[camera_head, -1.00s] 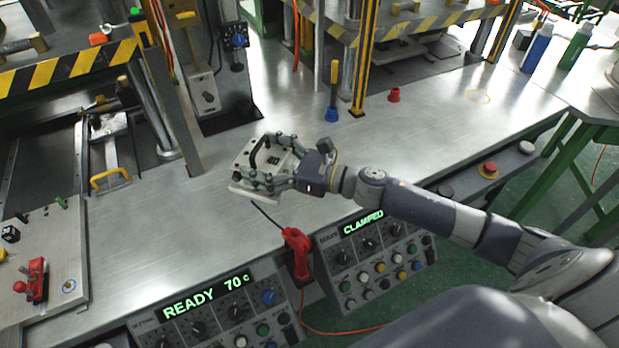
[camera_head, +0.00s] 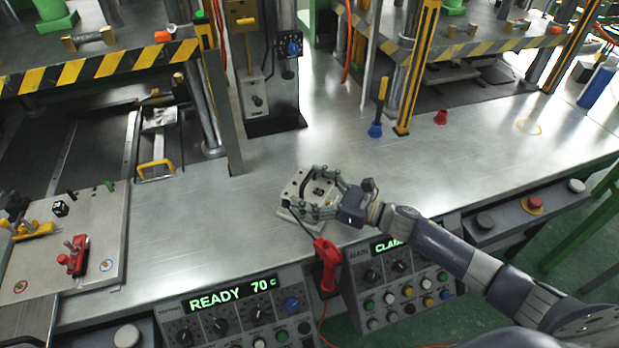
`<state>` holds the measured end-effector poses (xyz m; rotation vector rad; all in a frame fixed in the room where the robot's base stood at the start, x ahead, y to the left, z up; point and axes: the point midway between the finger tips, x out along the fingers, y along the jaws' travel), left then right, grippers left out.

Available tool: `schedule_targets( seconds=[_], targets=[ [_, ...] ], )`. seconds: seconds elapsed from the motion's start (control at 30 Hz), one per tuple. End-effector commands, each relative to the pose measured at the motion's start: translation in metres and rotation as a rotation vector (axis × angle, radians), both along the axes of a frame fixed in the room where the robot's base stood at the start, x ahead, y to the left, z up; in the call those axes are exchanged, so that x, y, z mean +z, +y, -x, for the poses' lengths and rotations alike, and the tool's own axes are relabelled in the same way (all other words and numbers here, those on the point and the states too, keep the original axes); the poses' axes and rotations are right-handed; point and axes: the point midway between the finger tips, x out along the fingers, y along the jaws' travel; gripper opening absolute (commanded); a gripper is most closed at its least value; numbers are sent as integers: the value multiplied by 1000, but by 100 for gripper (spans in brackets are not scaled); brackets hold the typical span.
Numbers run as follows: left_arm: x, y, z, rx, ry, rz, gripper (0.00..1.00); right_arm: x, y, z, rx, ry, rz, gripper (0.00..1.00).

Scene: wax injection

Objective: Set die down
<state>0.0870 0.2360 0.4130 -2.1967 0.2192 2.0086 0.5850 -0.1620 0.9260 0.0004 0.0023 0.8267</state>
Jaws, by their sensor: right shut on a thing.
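The die (camera_head: 304,184) is a pale metal block with a dark curved handle and a small dark marking on its top. It is in the middle of the head view, at the front part of the steel table (camera_head: 200,215). My right gripper (camera_head: 322,205) is shut on the die from its right side, fingers along its edge. The die is low over the table near the front edge; I cannot tell whether it touches the surface. My left gripper is not in view.
A red-handled tool (camera_head: 327,262) hangs at the table's front, just below the die. Control panels (camera_head: 240,310) line the front. Striped presses (camera_head: 95,68) stand at the back. The table left and right of the die is clear.

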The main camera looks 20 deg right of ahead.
Motion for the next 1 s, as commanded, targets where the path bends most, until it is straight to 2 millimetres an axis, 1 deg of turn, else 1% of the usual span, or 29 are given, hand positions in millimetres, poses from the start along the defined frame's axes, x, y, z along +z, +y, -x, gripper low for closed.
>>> schedule_targets(
  seconds=[0.33,0.47,0.5,0.57,1.0],
  targets=[
    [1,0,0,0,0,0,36,-2,1,-1,2,-9,-7,19],
    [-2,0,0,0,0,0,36,-5,1,-1,2,-8,-6,19],
    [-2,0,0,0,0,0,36,-9,0,0,0,-1,-1,87],
    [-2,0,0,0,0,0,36,-9,0,0,0,-1,-1,100],
    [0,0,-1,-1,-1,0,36,-8,0,0,0,-1,-1,100]
  ],
)
